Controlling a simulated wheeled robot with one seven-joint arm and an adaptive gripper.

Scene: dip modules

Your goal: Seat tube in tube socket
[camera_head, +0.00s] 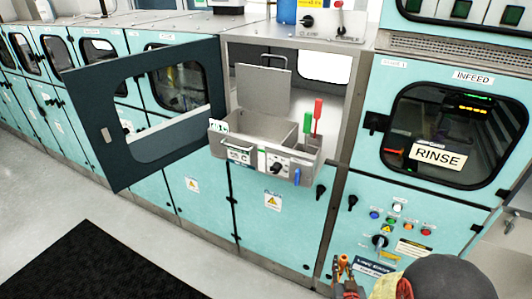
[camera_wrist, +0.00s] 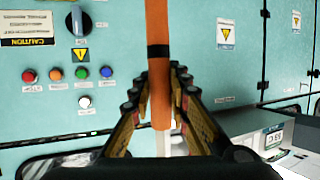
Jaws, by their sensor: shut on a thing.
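An orange tube (camera_wrist: 158,70) with a black band stands between my gripper's fingers (camera_wrist: 162,95) in the wrist view, which are shut on it. It runs up out of the top of that view. In the head view my gripper (camera_head: 348,284) is at the bottom edge, right of centre, with a bit of orange showing. A grey module tray (camera_head: 246,142) projects from the open cabinet, with a green and a red upright piece and a blue one at its right end. My gripper is below and right of the tray, apart from it. I cannot tell which part is the tube socket.
A dark-framed cabinet door (camera_head: 100,160) stands open left of the tray. The closed RINSE window (camera_head: 440,150) is at the right. A control panel with buttons (camera_wrist: 82,72) lies behind my gripper. Floor and a black mat (camera_head: 80,265) are clear at lower left.

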